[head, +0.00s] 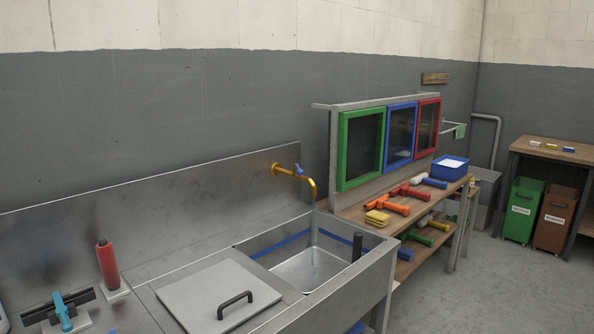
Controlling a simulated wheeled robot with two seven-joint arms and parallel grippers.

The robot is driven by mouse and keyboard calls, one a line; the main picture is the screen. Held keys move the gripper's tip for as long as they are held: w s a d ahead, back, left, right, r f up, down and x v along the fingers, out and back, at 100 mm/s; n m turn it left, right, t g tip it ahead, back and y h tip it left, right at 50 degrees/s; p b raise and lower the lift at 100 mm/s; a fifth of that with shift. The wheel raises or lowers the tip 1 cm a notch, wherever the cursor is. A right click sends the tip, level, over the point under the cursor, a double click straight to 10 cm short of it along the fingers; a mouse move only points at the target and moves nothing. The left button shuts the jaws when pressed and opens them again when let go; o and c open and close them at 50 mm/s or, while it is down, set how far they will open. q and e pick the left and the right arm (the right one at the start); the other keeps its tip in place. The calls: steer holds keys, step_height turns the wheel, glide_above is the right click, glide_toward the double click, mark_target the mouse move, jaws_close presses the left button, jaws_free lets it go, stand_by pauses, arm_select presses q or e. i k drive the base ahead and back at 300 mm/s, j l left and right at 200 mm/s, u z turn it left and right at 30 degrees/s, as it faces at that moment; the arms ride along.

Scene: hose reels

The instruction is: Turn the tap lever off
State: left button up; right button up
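The brass tap (308,180) comes out of the steel splashback and curves down over the sink. A small blue lever (298,169) sits on top of the tap pipe near the wall. A thin bluish stream of water (314,228) falls from the spout into the open sink basin (308,268). Neither of my grippers is in the head view.
A steel lid with a black handle (222,297) covers the sink's left part. Shelves with colored hose nozzles (388,205) stand right. Floor beyond is clear.

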mark_target(299, 172)
steer(key=i+l, duration=0.2)
steer(key=l, duration=0.25)
steer(key=i+l+z, duration=0.1)
steer(key=l, duration=0.35)
steer(key=i+l+z, duration=0.1)
steer(key=i+l, duration=0.15)
steer(key=l, duration=0.2)
steer(key=i+l, duration=0.25)
steer(key=l, duration=0.2)
steer(key=i+l+z, duration=0.1)
steer(key=l, duration=0.3)
steer(key=i, duration=0.1)
